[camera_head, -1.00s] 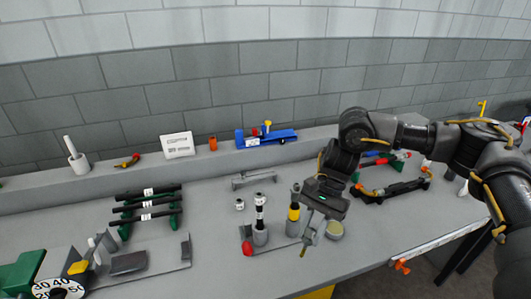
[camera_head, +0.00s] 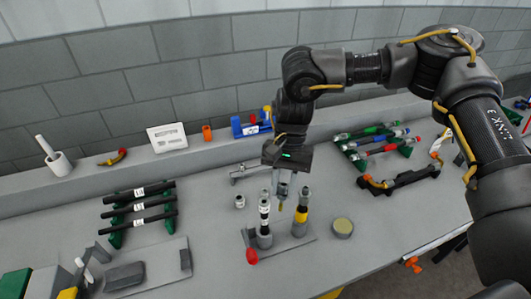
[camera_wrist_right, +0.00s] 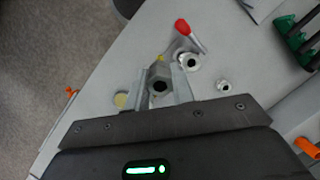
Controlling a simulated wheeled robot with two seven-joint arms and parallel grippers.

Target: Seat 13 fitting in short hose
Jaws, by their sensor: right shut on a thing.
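My right gripper (camera_head: 284,190) is shut on a grey hexagonal fitting with a yellowish lower tip. In the right wrist view the fitting (camera_wrist_right: 160,82) sits between the fingers, its dark bore facing the camera. It hangs above the table, close behind two upright pieces on a grey stand. One is a black short hose (camera_head: 264,212) with white marks in a grey holder; the other (camera_head: 302,204) is dark with a yellow band. Image overlap leaves contact between fitting and hose unclear. The stand has a red-knobbed lever (camera_head: 252,256). My left gripper is out of view.
A small ring-like part (camera_head: 240,201) stands left of the stand; a round yellowish tin (camera_head: 342,227) stands right. Black hoses (camera_head: 140,208) lie on a green rack at left. Coloured tools (camera_head: 375,140) rest on a rack at right. A ledge with a blue tool runs behind.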

